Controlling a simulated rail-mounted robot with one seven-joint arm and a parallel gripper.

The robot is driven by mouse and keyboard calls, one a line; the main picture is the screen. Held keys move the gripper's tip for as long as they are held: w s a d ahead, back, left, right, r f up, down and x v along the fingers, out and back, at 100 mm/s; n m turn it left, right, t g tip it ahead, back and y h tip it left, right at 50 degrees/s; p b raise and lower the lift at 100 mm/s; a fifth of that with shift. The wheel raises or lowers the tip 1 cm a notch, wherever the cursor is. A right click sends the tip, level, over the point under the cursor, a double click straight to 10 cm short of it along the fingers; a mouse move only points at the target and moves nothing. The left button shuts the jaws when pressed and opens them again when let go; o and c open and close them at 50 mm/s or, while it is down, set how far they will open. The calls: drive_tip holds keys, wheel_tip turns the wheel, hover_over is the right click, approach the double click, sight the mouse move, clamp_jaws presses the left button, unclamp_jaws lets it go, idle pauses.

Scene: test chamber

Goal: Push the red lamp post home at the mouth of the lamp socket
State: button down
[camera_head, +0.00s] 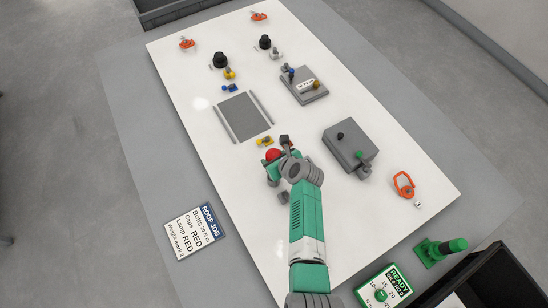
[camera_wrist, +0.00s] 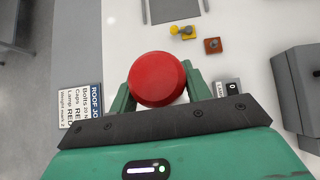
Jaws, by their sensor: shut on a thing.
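The red lamp post (camera_wrist: 157,79) shows its round red top in the middle of the wrist view, between the two green fingers of my gripper (camera_wrist: 158,98). My gripper is shut on it. In the head view the red top (camera_head: 272,155) shows just beyond my wrist, over the white board. The lamp's stem and lower end are hidden under its top. The lamp socket's mouth is hidden too, so I cannot tell how the post sits in it.
A yellow fitting (camera_head: 265,141) and a small brown block (camera_wrist: 212,45) lie just beyond the lamp. A grey box (camera_head: 348,146) with knobs stands to the right. A grey plate (camera_head: 243,116) lies farther back. The white board is clear to the left.

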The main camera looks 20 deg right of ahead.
drive_tip(key=c, duration=0.6)
unclamp_jaws()
drive_tip(key=a+p+v, duration=0.1)
drive_tip(key=p+v, duration=0.2)
drive_tip(key=v, duration=0.4)
drive_tip(key=shift+s+d+r+p, duration=0.2)
drive_tip(key=shift+s+d+p, duration=0.2)
drive_tip(key=shift+d, duration=0.1)
drive_tip(key=shift+w, duration=0.1)
